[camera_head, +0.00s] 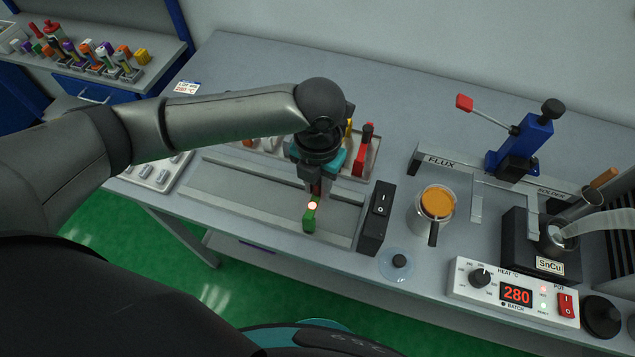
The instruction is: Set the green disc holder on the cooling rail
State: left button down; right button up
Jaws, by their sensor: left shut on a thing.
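My left gripper (316,188) points down over the bench and is shut on the green disc holder (309,221). The holder is small, with a pale, glowing disc (312,206) near its top. The gripper hides its upper part. It is at the right part of a long, low grey rail (240,205), which looks like the cooling rail. I cannot tell whether the holder touches the rail or hangs just above it. My right gripper is not in view.
A black switch box (375,220) stands close to the right of the rail. Behind my gripper is a tray with a red holder (363,150). Further right are an amber flux pot (437,203), a blue clamp stand (525,140) and a heater panel reading 280 (515,294).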

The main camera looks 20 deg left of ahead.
pick_arm(q)
jog(key=shift+p, duration=0.35)
jog(key=shift+f, duration=0.35)
dwell(0.7)
jog(key=shift+c, duration=0.2)
grip_release()
dwell(0.4)
notch_tip(320, 180, up, 7)
jog(key=p, duration=0.8)
dwell(0.4)
